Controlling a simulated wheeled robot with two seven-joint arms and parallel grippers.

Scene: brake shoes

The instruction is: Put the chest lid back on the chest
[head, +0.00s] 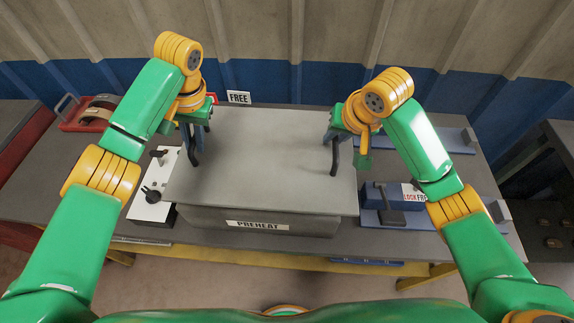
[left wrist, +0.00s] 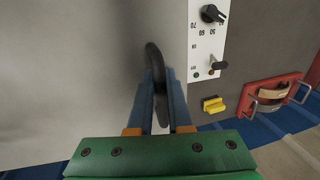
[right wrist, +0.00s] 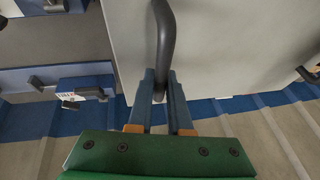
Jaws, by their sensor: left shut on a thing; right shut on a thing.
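The chest (head: 190,217) stands in the middle of the table and bears a "PREHEAT" label on its front. The flat grey chest lid (head: 260,160) lies over the chest top; it looks slightly skewed, and I cannot tell whether it is fully seated. My left gripper (head: 195,155) is shut on the black handle at the lid's left side; the handle also shows in the left wrist view (left wrist: 155,65). My right gripper (head: 335,150) is shut on the black handle at the lid's right side, seen in the right wrist view (right wrist: 165,45).
A white control panel (head: 153,205) with knobs stands left of the chest. A red tray (head: 70,125) with brake shoes lies at the back left. Blue fixtures (head: 385,218) with dark clamps stand to the right. A "FREE" sign (head: 239,97) is behind the chest.

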